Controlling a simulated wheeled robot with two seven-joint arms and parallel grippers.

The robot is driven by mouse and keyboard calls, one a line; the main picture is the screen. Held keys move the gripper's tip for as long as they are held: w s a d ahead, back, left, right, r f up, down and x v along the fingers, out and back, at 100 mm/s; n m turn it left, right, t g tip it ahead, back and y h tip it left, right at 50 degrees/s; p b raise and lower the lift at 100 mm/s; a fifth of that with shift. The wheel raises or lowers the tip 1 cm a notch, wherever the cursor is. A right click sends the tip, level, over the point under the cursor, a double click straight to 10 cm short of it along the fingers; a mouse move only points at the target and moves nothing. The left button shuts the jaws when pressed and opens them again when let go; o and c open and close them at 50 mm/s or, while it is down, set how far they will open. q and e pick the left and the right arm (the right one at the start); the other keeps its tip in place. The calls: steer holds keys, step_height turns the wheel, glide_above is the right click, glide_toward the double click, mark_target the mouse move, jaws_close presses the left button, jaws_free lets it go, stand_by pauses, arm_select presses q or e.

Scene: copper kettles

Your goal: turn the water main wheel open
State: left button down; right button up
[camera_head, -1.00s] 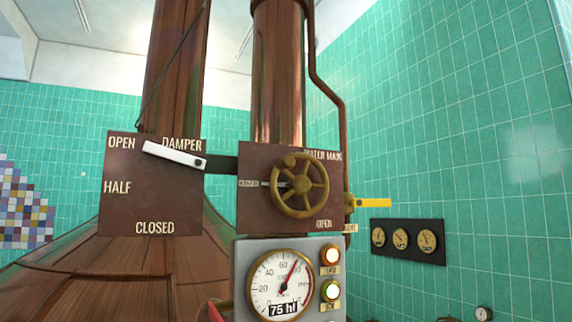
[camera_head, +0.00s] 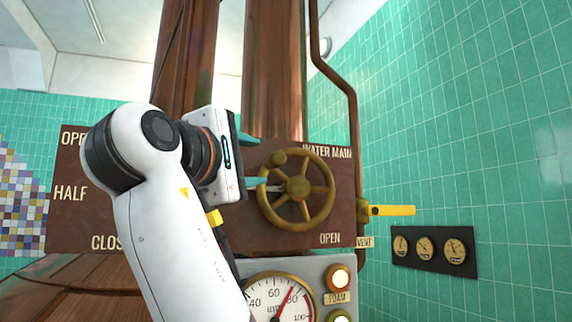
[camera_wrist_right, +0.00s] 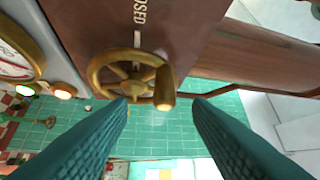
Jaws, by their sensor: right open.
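The brass water main wheel (camera_head: 296,188) is mounted on the brown panel, with "WATER MAIN" above it and "OPEN" below right. Its knob (camera_head: 278,158) sits at the upper left of the rim. In the wrist view the wheel (camera_wrist_right: 97,75) shows with its knob (camera_wrist_right: 165,88) sticking out between the fingers in the picture. My right gripper (camera_head: 259,162) is open, its teal fingers just left of the knob. It also shows in the wrist view (camera_wrist_right: 160,104), with nothing between its fingers. Whether a finger touches the wheel I cannot tell. My left gripper is out of view.
My right arm covers much of the damper panel (camera_head: 68,220). A round gauge (camera_head: 272,296) and a lit lamp (camera_head: 340,278) are below the wheel. A yellow vent lever (camera_head: 392,210) sticks out at the right. Three small dials (camera_head: 434,250) are on the tiled wall.

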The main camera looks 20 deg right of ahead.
mark_target(271, 159)
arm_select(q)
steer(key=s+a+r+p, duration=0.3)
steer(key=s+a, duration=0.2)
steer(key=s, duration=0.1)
arm_select(e)
steer(key=x, duration=0.2)
steer(key=p+x, duration=0.1)
steer(key=x, duration=0.4)
steer(key=shift+r+p, duration=0.35)
steer(key=shift+p+x, duration=0.55)
steer(key=shift+x, duration=0.6)
steer(key=shift+a+f, duration=0.15)
steer(key=shift+a, duration=0.1)
steer(key=shift+c, duration=2.2)
jaws_close()
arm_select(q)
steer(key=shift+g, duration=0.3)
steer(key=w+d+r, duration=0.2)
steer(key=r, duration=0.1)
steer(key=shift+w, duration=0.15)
arm_select(e)
steer(key=shift+f, duration=0.1)
